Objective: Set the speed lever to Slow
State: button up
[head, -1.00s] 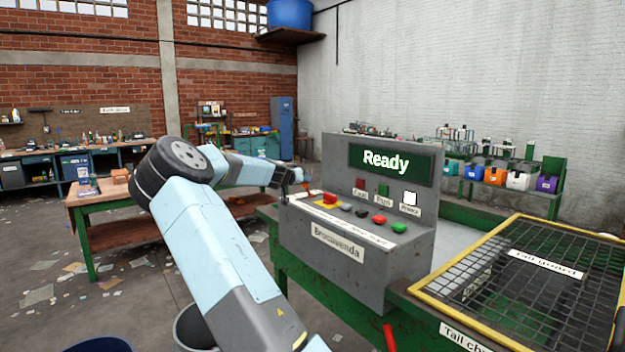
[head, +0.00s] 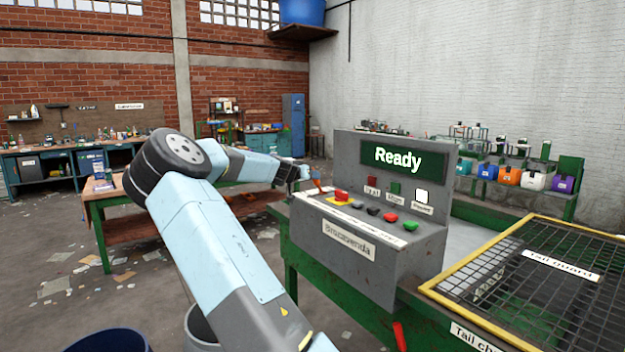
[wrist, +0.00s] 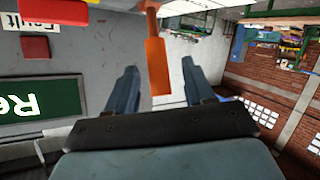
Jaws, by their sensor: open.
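The orange speed lever (head: 317,184) stands at the far left end of the grey control panel (head: 345,260). In the wrist view, the lever (wrist: 158,55) shows as an orange handle between the two fingers, apart from both in the picture. My gripper (head: 305,173) is beside the lever at the panel's left end. In the wrist view, my gripper (wrist: 159,66) is open with nothing clamped. The lever's setting marks cannot be read from here.
The panel carries a red button on yellow (head: 341,196), several small knobs, and a green screen (head: 403,160) reading "Ready". A mesh tail guard (head: 540,268) with a yellow frame lies at the right. A wooden-topped bench (head: 110,190) stands behind my arm.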

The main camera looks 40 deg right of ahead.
jog(key=v, duration=1)
jog(key=shift+a, duration=0.1)
dwell(0.3)
